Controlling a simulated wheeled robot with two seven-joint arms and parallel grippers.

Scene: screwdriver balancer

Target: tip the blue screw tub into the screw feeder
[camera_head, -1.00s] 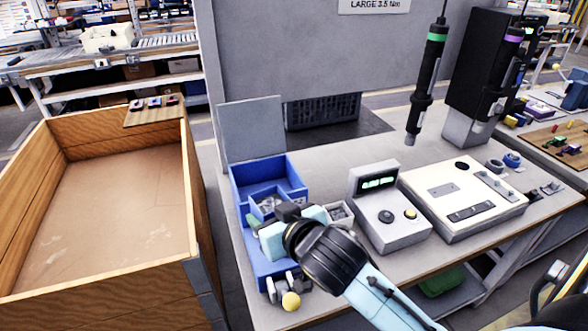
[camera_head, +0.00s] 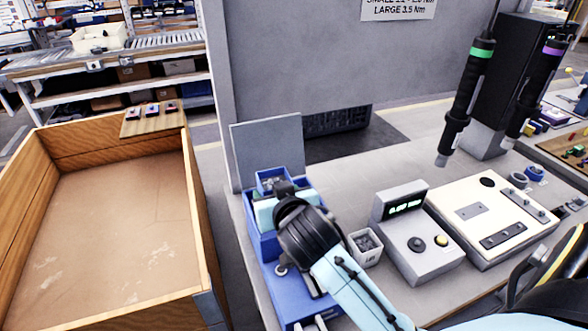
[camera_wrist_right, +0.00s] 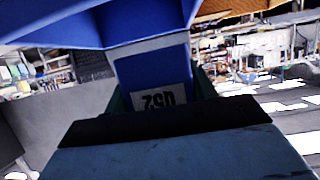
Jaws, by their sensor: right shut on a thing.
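The small blue screw tub (camera_head: 272,181) is in the head view, with grey contents inside, over the back part of the blue feeder unit. My right gripper (camera_head: 284,194) is shut on the tub's near side. In the right wrist view the tub (camera_wrist_right: 150,72) shows a white label between the jaws (camera_wrist_right: 165,108). The blue screw feeder (camera_head: 302,297) stands on the bench below, with an upright grey panel behind it. My right gripper and forearm hide much of the feeder. I cannot tell whether the tub touches it. My left gripper is out of view.
A small white bin of dark parts (camera_head: 367,249) stands right of the feeder, beside a grey display box (camera_head: 408,226). A cream panel box (camera_head: 490,222) is farther right. Screwdrivers (camera_head: 467,105) hang above. A large wooden crate (camera_head: 198,215) stands left of the bench.

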